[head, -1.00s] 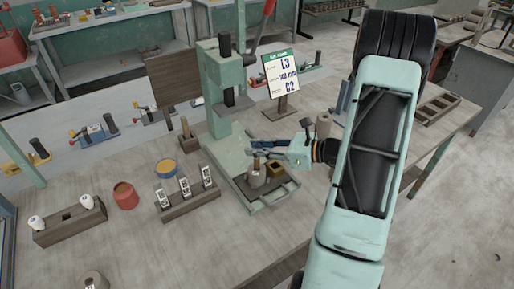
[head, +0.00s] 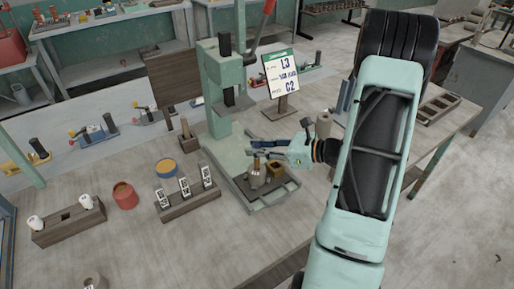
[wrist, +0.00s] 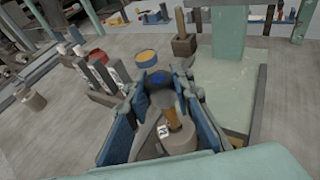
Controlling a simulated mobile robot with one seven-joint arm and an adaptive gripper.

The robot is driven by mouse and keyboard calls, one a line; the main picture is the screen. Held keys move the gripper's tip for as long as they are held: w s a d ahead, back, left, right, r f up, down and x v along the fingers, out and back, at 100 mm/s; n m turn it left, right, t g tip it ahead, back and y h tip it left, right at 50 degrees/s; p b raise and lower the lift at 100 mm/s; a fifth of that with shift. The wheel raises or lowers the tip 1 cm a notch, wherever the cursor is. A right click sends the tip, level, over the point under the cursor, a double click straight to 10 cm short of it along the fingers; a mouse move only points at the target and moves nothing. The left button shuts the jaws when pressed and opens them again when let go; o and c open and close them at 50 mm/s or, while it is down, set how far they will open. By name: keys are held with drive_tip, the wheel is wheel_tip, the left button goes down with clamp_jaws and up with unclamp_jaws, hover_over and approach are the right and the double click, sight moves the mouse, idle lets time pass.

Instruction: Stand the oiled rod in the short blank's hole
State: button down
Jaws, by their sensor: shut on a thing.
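My gripper (head: 262,146) reaches in from the right, low over the press base, with its fingers shut on the rod. The rod (wrist: 174,114) shows between the blue finger pads in the wrist view, with a dark upper end and an orange-brown lower part. A grey-beige clay blank (head: 257,181) stands on the dark plate of the press below my fingers. It also shows under the rod in the wrist view (wrist: 180,140), with a white label on it. The rod's lower end meets the blank's top in the picture; I cannot tell whether it is inside the hole.
A yellow block (head: 278,169) stands beside the blank. The green press column (head: 216,95) rises behind left. A rack with labelled pieces (head: 189,203), a blue-and-yellow tin (head: 166,169) and a red pot (head: 125,196) stand to the left.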

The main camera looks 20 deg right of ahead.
drive_tip(key=shift+f+b, duration=1.05)
drive_tip(key=shift+f, duration=0.05)
idle(0.7)
drive_tip(key=c, duration=1.6)
unclamp_jaws()
